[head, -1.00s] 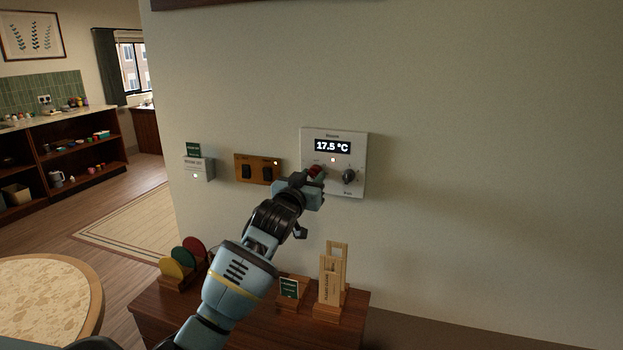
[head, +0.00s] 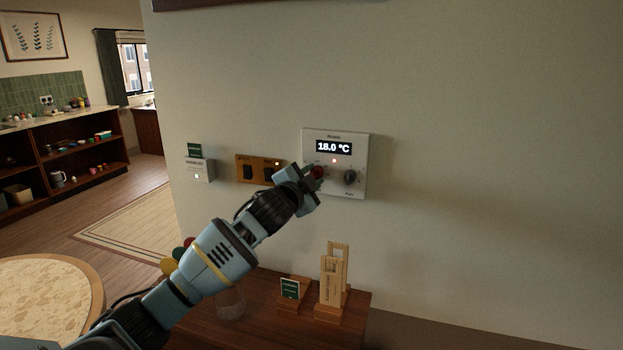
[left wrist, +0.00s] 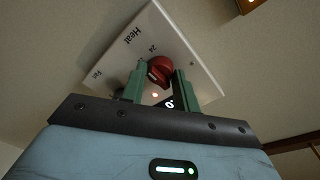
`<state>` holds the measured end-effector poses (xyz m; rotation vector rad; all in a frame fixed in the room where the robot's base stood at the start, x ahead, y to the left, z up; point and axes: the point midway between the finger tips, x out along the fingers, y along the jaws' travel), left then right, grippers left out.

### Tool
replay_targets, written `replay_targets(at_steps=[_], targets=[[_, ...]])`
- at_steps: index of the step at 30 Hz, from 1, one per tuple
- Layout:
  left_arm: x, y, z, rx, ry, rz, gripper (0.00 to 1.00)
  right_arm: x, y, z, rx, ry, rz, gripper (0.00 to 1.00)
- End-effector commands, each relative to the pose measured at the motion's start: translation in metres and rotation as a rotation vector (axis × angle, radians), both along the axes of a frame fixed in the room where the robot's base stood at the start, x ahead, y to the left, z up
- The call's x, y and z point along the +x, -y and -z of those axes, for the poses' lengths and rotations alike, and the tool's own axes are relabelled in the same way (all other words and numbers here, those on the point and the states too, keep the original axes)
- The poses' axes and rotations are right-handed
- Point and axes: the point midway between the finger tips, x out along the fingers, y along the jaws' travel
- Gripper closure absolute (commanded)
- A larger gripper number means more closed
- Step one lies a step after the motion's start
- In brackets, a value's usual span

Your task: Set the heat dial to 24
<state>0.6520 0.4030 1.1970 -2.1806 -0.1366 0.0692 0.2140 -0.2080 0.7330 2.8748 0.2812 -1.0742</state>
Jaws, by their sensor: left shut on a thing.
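The white thermostat panel (head: 357,190) is on the wall, and its display (head: 334,148) reads 18.0 °C. The red heat dial (head: 317,172) is at its left, partly hidden by my left gripper (head: 312,181). In the left wrist view the red dial (left wrist: 160,72) sits between the two green fingers of my left gripper (left wrist: 159,80), which is shut on it. The panel (left wrist: 125,60) there shows the word Heat and the mark 24 near the dial. A black dial (head: 350,177) is at the panel's right, clear of the gripper. My right gripper is not seen.
A brass switch plate (head: 241,161) and a white card box (head: 207,171) are on the wall to the left. Below, a wooden cabinet (head: 260,326) holds a green sign (head: 290,288) and a wooden stand (head: 332,285). The wall at right is clear.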

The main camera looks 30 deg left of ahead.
Motion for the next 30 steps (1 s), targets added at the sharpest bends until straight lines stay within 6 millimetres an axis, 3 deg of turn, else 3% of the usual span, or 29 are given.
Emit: replay_targets(at_steps=[13,30], targets=[[-0.0001,-0.0008,-0.0024,0.296,-0.07,-0.002,0.92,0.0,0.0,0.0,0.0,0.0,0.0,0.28],[0.0,-0.0003,-0.0035,0.378,-0.088,0.0,0.92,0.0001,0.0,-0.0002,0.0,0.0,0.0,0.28]])
